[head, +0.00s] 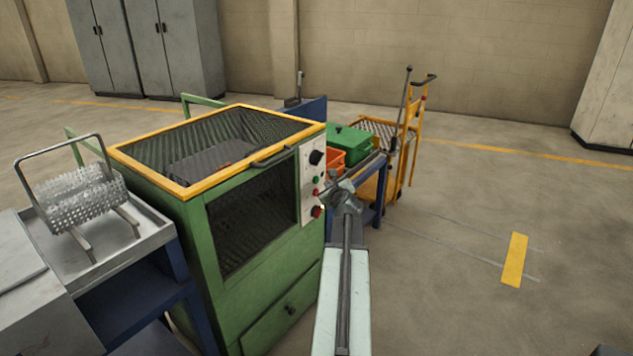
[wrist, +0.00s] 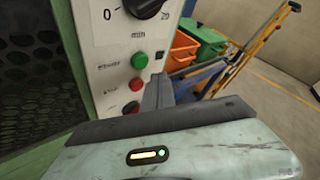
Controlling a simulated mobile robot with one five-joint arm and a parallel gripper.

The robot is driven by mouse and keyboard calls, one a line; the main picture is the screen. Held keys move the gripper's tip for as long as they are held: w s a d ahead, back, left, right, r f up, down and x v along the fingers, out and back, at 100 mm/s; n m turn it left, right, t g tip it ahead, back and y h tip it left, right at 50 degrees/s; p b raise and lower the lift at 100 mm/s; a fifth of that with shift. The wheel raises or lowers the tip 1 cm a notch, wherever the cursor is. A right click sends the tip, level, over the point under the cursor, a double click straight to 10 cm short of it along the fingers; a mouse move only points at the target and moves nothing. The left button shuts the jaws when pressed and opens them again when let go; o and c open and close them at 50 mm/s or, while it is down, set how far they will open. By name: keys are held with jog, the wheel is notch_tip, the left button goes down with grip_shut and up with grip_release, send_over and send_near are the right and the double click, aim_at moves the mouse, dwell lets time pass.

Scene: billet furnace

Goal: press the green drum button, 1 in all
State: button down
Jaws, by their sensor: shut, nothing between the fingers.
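The green button (head: 316,179) is on the white control panel (head: 308,205) of a green machine with mesh windows. In the wrist view the green button (wrist: 139,61) sits below a black dial marked 0 to 20 min and above a red button (wrist: 136,84). My gripper (wrist: 158,84) is shut and empty, just right of and below the green button in the wrist view. In the head view my gripper (head: 338,192) is beside the panel's right edge. I cannot tell whether it touches the panel.
A blue cart with a green box (head: 348,143) and an orange bin (head: 335,160) stands behind the panel. A yellow trolley (head: 412,130) is beyond it. A metal tray (head: 150,228) with a mesh basket is at left. The floor at right is clear.

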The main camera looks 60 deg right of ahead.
aim_at(316, 180)
jog(key=shift+w, duration=0.65)
jog(key=shift+w, duration=0.1)
dwell(1.5)
jog(key=shift+w, duration=0.35)
